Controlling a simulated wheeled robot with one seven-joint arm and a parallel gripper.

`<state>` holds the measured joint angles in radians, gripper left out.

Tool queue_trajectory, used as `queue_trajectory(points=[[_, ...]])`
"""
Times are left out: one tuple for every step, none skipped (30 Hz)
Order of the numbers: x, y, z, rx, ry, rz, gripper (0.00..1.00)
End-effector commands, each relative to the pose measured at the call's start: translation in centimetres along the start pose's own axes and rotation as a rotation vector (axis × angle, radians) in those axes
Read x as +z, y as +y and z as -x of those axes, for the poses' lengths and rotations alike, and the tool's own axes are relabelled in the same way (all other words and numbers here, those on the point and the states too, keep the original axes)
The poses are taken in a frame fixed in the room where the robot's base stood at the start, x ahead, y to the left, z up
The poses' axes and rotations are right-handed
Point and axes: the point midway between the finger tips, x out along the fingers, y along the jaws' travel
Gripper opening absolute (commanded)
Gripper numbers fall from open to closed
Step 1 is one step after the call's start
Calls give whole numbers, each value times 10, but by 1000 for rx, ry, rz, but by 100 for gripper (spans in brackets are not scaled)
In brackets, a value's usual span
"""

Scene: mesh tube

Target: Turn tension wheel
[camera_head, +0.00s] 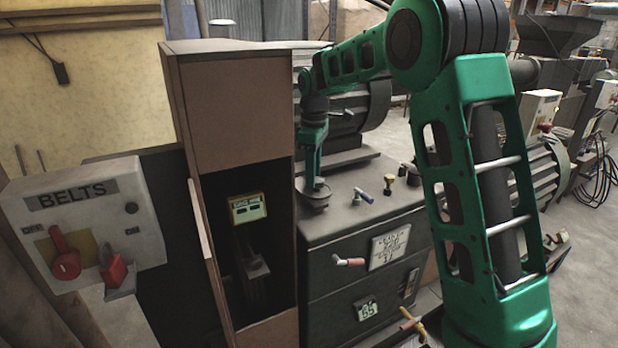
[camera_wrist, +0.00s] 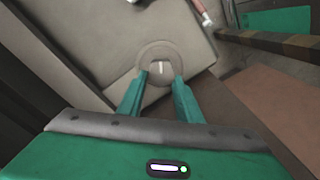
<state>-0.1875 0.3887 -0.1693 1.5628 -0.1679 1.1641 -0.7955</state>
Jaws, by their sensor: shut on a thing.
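The tension wheel (camera_head: 313,199) is a small dark round wheel on the top left corner of the grey machine cabinet. My gripper (camera_head: 313,183) reaches straight down onto it from above. In the wrist view the wheel (camera_wrist: 160,53) shows as a grey disc with a pale mark at its middle. The two green fingers of my gripper (camera_wrist: 159,77) point at it and close on its near part from both sides. The fingertips partly hide the wheel's rim.
A tall brown cabinet (camera_head: 230,110) stands close on the left. A BELTS switch box (camera_head: 85,215) is further left.

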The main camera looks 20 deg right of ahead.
Motion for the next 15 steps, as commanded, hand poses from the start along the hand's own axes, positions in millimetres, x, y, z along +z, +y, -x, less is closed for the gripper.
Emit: queue_trajectory(points=[[6,-3,-2,-14,-12,-2,10],[7,-3,-2,-15,-13,-3,10],[8,-2,-2,-16,-14,-4,10],[9,-2,-2,-16,-14,-4,10],[9,-2,-2,-17,-15,-4,10],[10,-2,-2,-17,-15,-5,10],[10,-2,-2,-17,-15,-5,10],[10,-2,-3,-17,-15,-5,10],[10,-2,-3,-17,-15,-5,10],[9,-2,-3,-17,-15,-4,9],[9,-2,-3,-17,-15,-4,9],[9,-2,-3,-17,-15,-4,9],[9,-2,-3,-17,-15,-3,9],[8,-2,-3,-17,-15,-3,9],[8,-2,-3,-16,-15,-2,9]])
